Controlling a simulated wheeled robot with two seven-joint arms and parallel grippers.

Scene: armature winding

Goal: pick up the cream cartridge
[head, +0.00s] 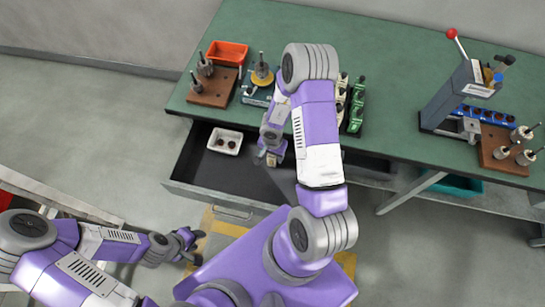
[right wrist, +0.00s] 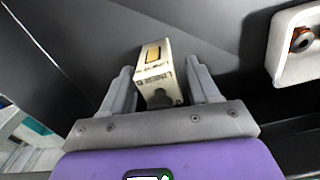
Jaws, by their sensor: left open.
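The cream cartridge (right wrist: 154,68) shows in the right wrist view, a small block with a yellow-orange patch and dark print, in the dark drawer (head: 183,172). My right gripper (right wrist: 160,68) is open, with one finger on each side of the cartridge and small gaps between them. In the head view my right gripper (head: 269,158) reaches down into the drawer and mostly hides the cartridge.
A white tray (head: 239,137) with dark round parts stands left of my right gripper in the drawer; its wall (right wrist: 278,50) is at the right in the wrist view. The green bench top (head: 395,70) overhangs behind, holding an orange bin (head: 228,50) and a lever press (head: 458,85).

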